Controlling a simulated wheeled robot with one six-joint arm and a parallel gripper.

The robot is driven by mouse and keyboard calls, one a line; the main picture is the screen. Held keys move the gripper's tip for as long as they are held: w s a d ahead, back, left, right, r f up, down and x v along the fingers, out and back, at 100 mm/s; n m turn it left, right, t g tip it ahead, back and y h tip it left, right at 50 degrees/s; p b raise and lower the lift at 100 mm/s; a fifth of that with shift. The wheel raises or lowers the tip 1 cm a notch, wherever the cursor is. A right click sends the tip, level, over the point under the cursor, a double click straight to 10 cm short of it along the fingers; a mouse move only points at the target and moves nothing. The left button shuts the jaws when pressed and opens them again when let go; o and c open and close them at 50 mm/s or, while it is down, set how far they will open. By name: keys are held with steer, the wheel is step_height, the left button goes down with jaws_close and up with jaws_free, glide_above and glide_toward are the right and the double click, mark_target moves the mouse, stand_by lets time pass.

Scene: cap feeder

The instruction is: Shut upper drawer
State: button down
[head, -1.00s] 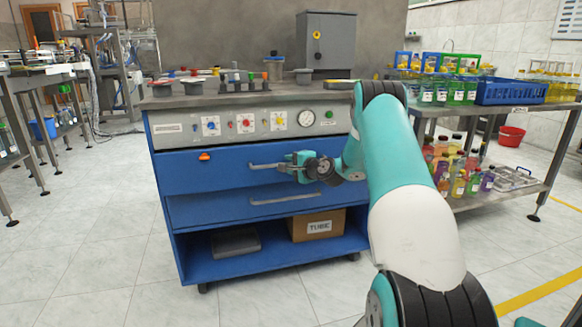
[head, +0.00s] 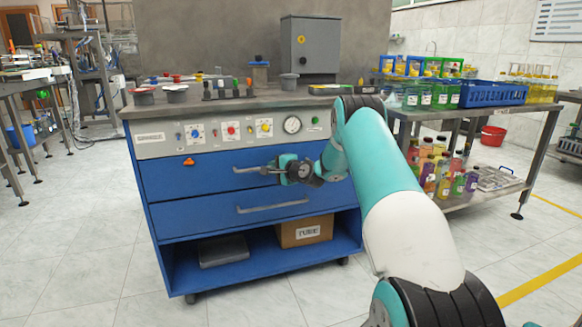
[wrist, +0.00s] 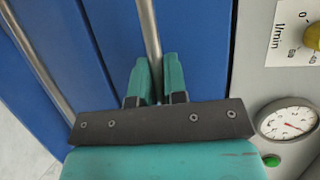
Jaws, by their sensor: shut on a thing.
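The upper drawer (head: 215,164) is the blue front below the grey control panel, with an orange tag near its left end. It looks about level with the lower drawer front, though a small gap is hard to judge. My gripper (head: 283,167) is shut on the drawer's metal bar handle (head: 250,170), toward its right end. In the wrist view the two teal fingers (wrist: 154,78) stand either side of the handle bar (wrist: 148,28). My gripper and arm hide the right part of the drawer front.
The lower drawer (head: 190,216) has its own handle (head: 272,205) just beneath my gripper. An open shelf below holds a TUBE box (head: 305,231) and a grey case (head: 223,251). A bottle-laden side table (head: 520,112) stands at right. The floor in front is clear.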

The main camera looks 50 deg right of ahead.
steer(key=shift+w+d+r, duration=0.1)
steer(key=shift+w+d, duration=0.05)
steer(key=shift+d, duration=0.1)
steer(key=c, duration=1.3)
jaws_free()
steer(key=shift+w, duration=0.1)
steer(key=shift+o, duration=0.5)
steer(key=shift+r, duration=0.1)
steer(key=s+r+p, duration=0.1)
steer(key=s, duration=0.7)
steer(key=s+a+r+p, duration=0.1)
steer(key=s, duration=0.8)
steer(key=shift+a+r, duration=0.25)
